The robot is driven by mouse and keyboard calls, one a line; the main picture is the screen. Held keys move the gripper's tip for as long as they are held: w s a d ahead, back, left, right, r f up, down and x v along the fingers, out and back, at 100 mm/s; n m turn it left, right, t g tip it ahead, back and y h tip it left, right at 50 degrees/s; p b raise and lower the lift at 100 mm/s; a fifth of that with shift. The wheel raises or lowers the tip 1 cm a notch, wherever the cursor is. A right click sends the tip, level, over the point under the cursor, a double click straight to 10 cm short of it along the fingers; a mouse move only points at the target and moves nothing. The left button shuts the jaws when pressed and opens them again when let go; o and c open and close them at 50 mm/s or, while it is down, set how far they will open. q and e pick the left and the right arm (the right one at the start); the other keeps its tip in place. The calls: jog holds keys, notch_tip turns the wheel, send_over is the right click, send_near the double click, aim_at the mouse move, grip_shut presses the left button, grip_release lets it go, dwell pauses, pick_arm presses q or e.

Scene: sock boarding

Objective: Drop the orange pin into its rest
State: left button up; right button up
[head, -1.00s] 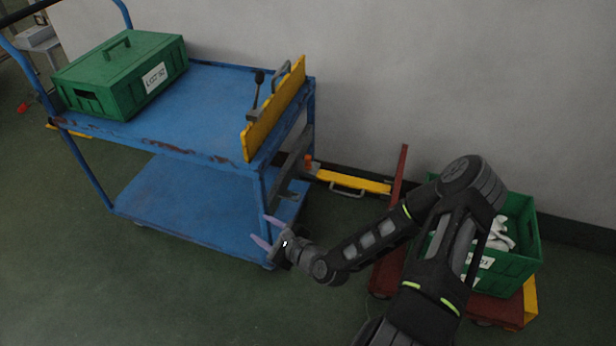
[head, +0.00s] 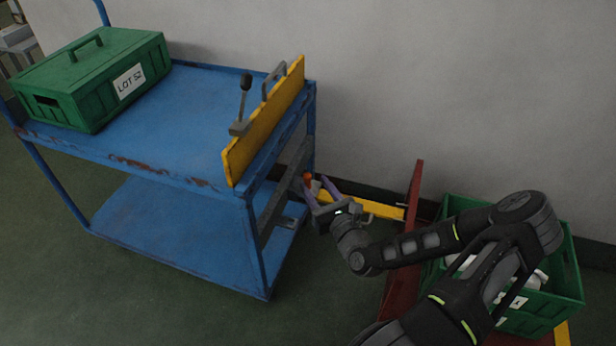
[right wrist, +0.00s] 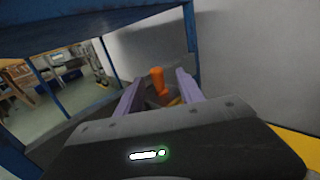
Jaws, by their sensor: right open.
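The orange pin (head: 307,178) stands at the end of the blue cart (head: 170,190), beside the grey bracket below the yellow flap. In the right wrist view the pin (right wrist: 158,84) shows upright between and beyond the two purple fingers. My right gripper (head: 318,188) is open, with its fingertips close to the pin and not closed on it. Its fingers show on both sides of the pin in the right wrist view (right wrist: 158,88). The pin's lower end and its rest are hidden or too dark to tell. My left gripper is not in view.
The yellow flap (head: 262,125) stands up at the cart's edge, with a lever (head: 243,100) beside it. A green lidded box (head: 95,80) sits on the cart top. A yellow bar (head: 380,208), a red trolley (head: 410,230) and a green crate (head: 572,270) are at right.

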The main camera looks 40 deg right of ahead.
jog(key=shift+s+a, duration=0.1)
jog(key=shift+w, duration=0.55)
jog(key=shift+w+d+b, duration=0.25)
jog(key=shift+w+b, duration=0.15)
jog(key=shift+w, duration=0.35)
jog(key=shift+w, duration=0.15)
jog(key=shift+w+f+b, duration=0.15)
jog(key=shift+w+b, duration=0.15)
jog(key=w, duration=0.1)
jog(key=w+b, duration=0.1)
jog(key=w, duration=0.1)
jog(key=shift+w+d+f+b, duration=0.1)
jog(key=shift+w+d+b, duration=0.1)
jog(key=shift+w+b, duration=0.1)
jog(key=shift+w+d, duration=0.1)
jog(key=shift+w, duration=0.3)
jog(key=shift+c, duration=0.5)
